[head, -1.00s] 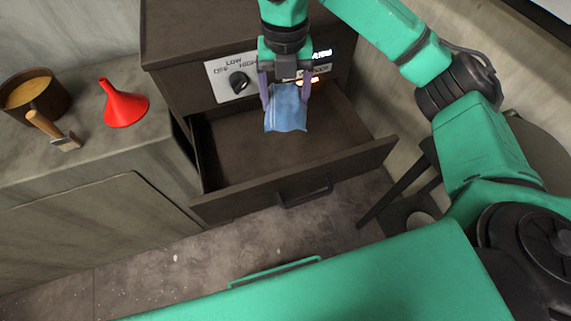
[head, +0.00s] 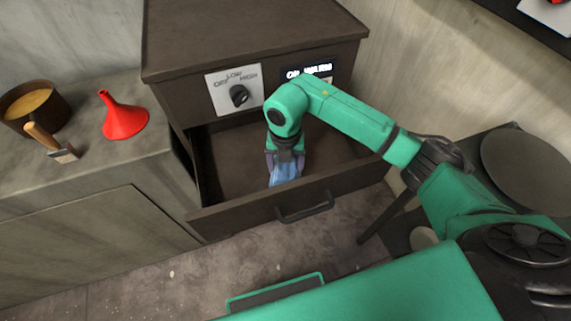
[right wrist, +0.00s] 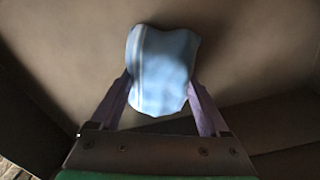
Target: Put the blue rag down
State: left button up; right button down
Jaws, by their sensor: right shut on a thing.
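The blue rag (head: 286,172) is between the purple fingers of my right gripper (head: 285,164), inside the open drawer (head: 225,165). In the right wrist view the light blue rag (right wrist: 163,70), with a pale stripe near its left edge, is pinched between both fingertips of my right gripper (right wrist: 160,90). The drawer floor (right wrist: 235,50) lies behind the rag there. I cannot tell whether the rag touches the floor. My left gripper is not in view.
The drawer front with its handle (head: 305,207) stands pulled out below a dark cabinet with a knob (head: 239,96). A red funnel (head: 125,120), a brown pot (head: 32,103) and a wooden-handled scraper (head: 50,143) are on the left counter. A round-topped stool (head: 530,165) stands right.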

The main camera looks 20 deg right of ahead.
aim_at(285, 167)
jog(key=shift+f+b, duration=0.3)
jog(key=shift+c, duration=0.5)
grip_release()
jog(key=shift+s, duration=0.1)
jog(key=shift+o, duration=0.5)
jog(key=shift+s, duration=0.1)
notch_tip(285, 167, up, 13)
jog(key=shift+w+f, duration=0.15)
jog(key=shift+w, duration=0.05)
jog(key=shift+s, duration=0.1)
